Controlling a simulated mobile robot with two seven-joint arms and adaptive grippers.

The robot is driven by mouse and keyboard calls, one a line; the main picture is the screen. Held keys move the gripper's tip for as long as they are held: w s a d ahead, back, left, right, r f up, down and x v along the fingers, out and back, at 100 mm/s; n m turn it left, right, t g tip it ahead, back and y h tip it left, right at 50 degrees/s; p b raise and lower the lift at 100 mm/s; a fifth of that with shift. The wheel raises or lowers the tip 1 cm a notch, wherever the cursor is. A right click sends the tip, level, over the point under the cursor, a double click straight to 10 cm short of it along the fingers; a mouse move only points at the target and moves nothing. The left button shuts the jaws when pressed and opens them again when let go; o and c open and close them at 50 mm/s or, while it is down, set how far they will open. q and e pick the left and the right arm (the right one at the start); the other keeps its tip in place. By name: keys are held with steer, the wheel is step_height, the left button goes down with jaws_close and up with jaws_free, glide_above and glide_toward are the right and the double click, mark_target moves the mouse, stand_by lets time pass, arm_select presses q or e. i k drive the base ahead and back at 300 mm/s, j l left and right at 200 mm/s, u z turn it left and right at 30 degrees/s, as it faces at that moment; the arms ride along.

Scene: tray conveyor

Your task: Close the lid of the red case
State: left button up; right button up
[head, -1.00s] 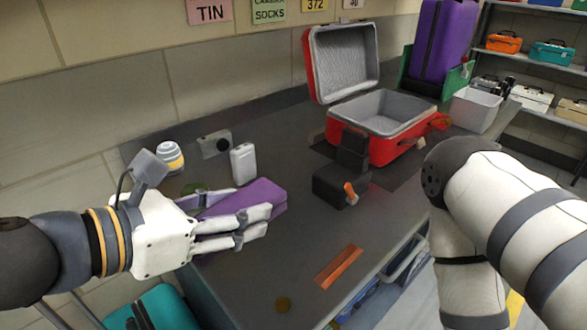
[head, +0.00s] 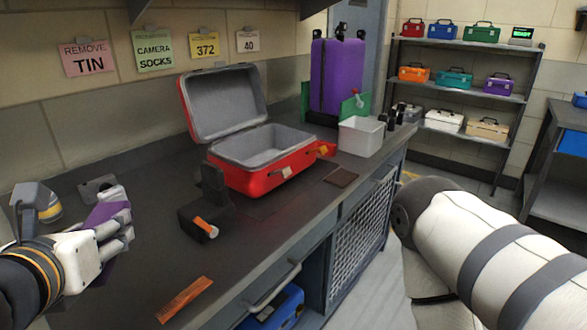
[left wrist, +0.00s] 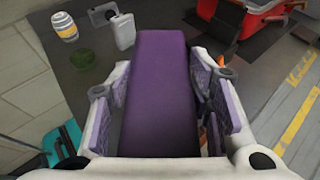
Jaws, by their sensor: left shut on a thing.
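The red case (head: 265,178) sits on the dark counter with its lid (head: 222,103) standing open, tilted back toward the wall. Its grey-lined inside looks empty. Part of the case also shows at the top right of the left wrist view (left wrist: 268,9). My left gripper (head: 120,222) is at the lower left in the head view, well to the left of the case. It is shut on a purple block-like thing (left wrist: 163,95), which lies between its finger pads in the left wrist view. My right arm shows at the right, but its gripper is out of view.
A black stand-like object (head: 205,212) with an orange part is in front of the case. An orange strip (head: 185,300) lies near the counter's front edge. A white bin (head: 361,137) and a purple suitcase (head: 336,75) stand right of the case. A striped jar (left wrist: 64,27) is at left.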

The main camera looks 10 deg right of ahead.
mark_target(221, 101)
steer(key=i+l+z, duration=0.1)
steer(key=i+l, duration=0.2)
steer(key=l, duration=0.2)
steer(key=i+l+z, duration=0.15)
steer(key=i+l, duration=0.2)
steer(key=l, duration=0.15)
